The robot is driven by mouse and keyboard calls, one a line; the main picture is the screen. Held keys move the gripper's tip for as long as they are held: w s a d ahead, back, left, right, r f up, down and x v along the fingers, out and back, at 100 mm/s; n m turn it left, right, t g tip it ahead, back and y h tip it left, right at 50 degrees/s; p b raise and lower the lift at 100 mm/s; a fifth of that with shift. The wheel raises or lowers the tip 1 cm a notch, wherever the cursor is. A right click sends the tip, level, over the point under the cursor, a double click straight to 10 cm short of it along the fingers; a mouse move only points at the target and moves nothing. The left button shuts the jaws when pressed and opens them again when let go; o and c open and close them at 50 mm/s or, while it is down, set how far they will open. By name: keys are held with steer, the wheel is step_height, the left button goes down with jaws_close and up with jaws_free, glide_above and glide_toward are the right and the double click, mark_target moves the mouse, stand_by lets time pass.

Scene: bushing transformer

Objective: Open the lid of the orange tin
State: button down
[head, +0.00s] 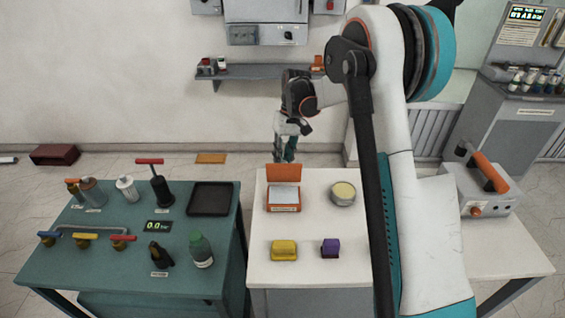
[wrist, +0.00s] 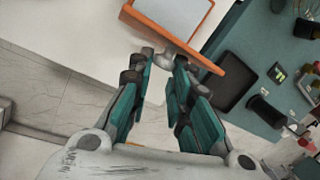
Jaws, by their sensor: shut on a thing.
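The orange tin (head: 283,208) stands on the white table, with a pale label on its front and a grey-white inside. Its orange lid (head: 284,173) stands upright at the tin's back edge, so the tin is open. My gripper (head: 286,152) is behind and above the lid. In the wrist view the lid (wrist: 205,62) shows as a slanted orange strip, with the tin's pale inside beyond it.
A round tin (head: 343,193) stands right of the orange tin. A yellow block (head: 284,250) and a purple block (head: 330,248) sit in front. The green table (head: 110,283) at left holds bottles, valves and a black tray (head: 210,198). A grey device (head: 482,190) stands at right.

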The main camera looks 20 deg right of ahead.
steer(key=shift+w+d+f+g+y+b, duration=0.2)
steer(key=shift+w+d+f+g, duration=0.2)
steer(key=shift+g, duration=0.3)
steer(key=shift+w+d+f+g+y+b, duration=0.1)
steer(key=shift+w+d+f+g+y, duration=0.15)
steer(key=shift+w+g, duration=0.35)
steer(key=shift+s+d, duration=0.1)
steer(key=c, duration=1.5)
jaws_free()
steer(key=shift+s+d, duration=0.1)
steer(key=shift+o, duration=0.2)
steer(key=shift+d+r, duration=0.1)
steer(key=shift+d, duration=0.05)
steer(key=shift+a+r, duration=0.15)
steer(key=shift+a, duration=0.1)
steer(key=v, duration=1.2)
steer(key=shift+w, duration=0.2)
